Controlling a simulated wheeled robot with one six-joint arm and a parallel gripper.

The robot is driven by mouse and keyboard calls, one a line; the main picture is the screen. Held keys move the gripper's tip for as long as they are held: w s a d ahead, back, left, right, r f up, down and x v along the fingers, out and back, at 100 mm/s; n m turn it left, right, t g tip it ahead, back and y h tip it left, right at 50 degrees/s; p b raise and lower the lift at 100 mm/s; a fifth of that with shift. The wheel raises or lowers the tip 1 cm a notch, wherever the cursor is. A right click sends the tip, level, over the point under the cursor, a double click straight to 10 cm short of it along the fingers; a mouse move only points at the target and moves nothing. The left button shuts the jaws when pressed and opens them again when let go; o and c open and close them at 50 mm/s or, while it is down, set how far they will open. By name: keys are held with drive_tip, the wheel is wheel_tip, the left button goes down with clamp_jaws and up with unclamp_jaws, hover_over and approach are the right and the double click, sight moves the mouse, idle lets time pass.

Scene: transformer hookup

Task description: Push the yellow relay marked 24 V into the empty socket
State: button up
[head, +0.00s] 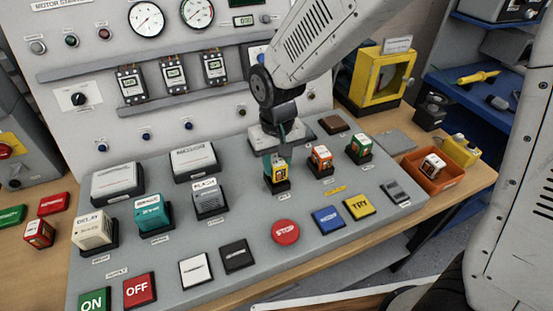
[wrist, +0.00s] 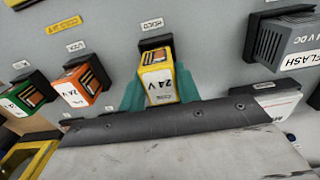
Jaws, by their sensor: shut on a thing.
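The yellow relay (head: 279,172) stands upright at a black socket (head: 280,187) on the sloping grey panel, left of an orange relay. In the wrist view the yellow relay (wrist: 159,84) shows a white face marked 24 V, with the black socket (wrist: 155,42) right behind it. My gripper (head: 276,158) comes down from above with teal fingers on either side of the relay. In the wrist view my gripper (wrist: 160,92) is shut on it. The relay lines up with the socket. I cannot tell how deep it sits, as the contact is partly hidden.
The orange relay (head: 320,158) and green relay (head: 359,149) stand in sockets to the right. The teal module (head: 150,213) and grey FLASH module (head: 209,200) are to the left. The red STOP button (head: 285,232) lies in front. An orange bin (head: 433,173) holds another relay at right.

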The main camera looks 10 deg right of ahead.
drive_tip(key=shift+f, duration=1)
drive_tip(key=o, duration=1.1)
drive_tip(key=shift+c, duration=0.2)
drive_tip(key=shift+r, duration=0.1)
drive_tip(key=shift+r, duration=2.45)
wheel_tip(320, 180, up, 8)
drive_tip(key=shift+f, duration=0.1)
